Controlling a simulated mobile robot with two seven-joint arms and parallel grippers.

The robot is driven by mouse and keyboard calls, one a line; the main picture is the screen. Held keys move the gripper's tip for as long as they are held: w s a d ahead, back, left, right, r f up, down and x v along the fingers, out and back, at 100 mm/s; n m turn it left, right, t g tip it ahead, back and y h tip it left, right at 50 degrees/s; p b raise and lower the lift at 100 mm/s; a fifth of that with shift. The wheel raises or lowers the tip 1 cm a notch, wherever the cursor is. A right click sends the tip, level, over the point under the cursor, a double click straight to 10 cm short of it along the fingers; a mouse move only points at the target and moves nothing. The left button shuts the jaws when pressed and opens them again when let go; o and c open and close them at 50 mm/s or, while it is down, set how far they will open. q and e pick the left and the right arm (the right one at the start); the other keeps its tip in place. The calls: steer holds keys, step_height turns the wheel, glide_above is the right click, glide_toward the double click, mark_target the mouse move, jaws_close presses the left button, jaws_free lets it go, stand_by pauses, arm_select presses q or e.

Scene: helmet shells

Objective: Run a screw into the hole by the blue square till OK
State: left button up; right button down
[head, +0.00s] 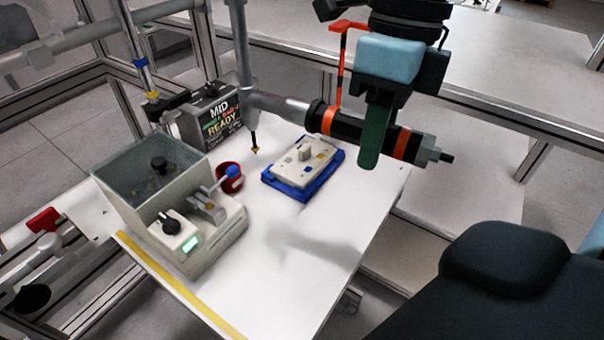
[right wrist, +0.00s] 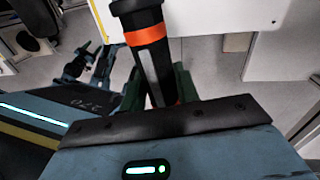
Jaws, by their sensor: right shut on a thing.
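My right gripper (head: 370,150) is shut on the black body of a screwdriver with orange bands (head: 343,124). The driver also shows between its fingers in the right wrist view (right wrist: 150,55). The driver's grey head reaches left, and its dark bit (head: 253,138) points down. A small yellow piece is at the bit's tip, too small to tell if it is a screw. The bit hangs left of a pale plate (head: 291,177) in a blue fixture (head: 302,194), apart from it. Small coloured squares show on the plate; the holes are too small to make out.
A controller box (head: 210,118) reads "MID" and "READY" at the back. A screw feeder (head: 185,225) with a clear lid and green display stands front left. A red cup (head: 226,184) is beside it. The white table (head: 300,270) is clear in front of the fixture.

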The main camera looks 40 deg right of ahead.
arm_select(q)
steer(key=shift+w+d+r, duration=0.1)
steer(key=shift+d+r, duration=0.05)
steer(key=shift+d, duration=0.1)
arm_select(e)
steer(key=shift+d, duration=0.1)
arm_select(q)
steer(key=shift+w+a+r+p, duration=0.15)
steer(key=shift+w+r+p, duration=0.05)
steer(key=shift+r+p, duration=0.55)
arm_select(e)
steer(key=w+d, duration=0.1)
steer(key=d, duration=0.8)
arm_select(q)
steer(key=shift+f, duration=0.15)
